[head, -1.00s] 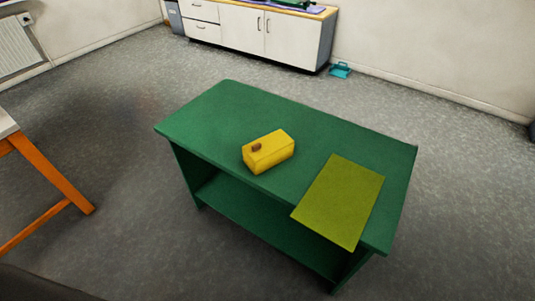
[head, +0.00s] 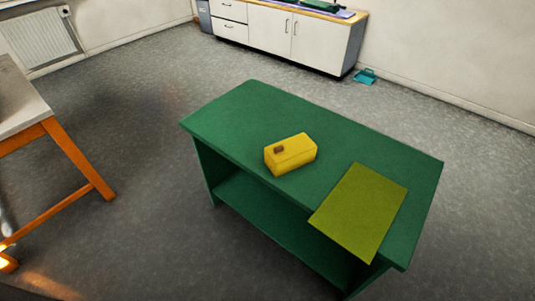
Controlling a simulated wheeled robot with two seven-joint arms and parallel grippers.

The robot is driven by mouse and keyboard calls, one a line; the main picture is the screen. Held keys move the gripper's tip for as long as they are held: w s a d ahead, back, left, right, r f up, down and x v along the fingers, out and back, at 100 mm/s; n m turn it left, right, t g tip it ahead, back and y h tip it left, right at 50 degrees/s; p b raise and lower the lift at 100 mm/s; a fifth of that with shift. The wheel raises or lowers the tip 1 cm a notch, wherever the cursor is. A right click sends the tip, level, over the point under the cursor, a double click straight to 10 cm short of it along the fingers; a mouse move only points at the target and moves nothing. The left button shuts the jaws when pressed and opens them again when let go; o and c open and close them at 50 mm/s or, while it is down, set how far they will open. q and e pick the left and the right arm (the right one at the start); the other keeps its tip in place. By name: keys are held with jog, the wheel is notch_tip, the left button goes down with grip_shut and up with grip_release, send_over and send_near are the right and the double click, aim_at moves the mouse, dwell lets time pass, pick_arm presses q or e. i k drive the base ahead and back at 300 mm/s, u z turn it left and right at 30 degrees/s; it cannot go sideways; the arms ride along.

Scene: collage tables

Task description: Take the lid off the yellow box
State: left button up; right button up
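The yellow box (head: 290,160) stands on the green table (head: 240,118), near the middle of its top. Its lid (head: 300,147) is on the box, with a small brown knob (head: 279,149) toward the left end. The box looks closed, and its inside is hidden. Neither of my grippers shows in the head view.
An olive-yellow mat (head: 360,212) lies on the right part of the green table, partly over its front edge. A table with orange legs (head: 78,160) stands at the left. A white cabinet (head: 290,38) and a teal object (head: 365,76) are at the back. Grey floor lies between.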

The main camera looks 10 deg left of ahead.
aim_at(279, 169)
jog(key=u, duration=1.75)
jog(key=i, duration=3.6)
jog(key=z, duration=4.6)
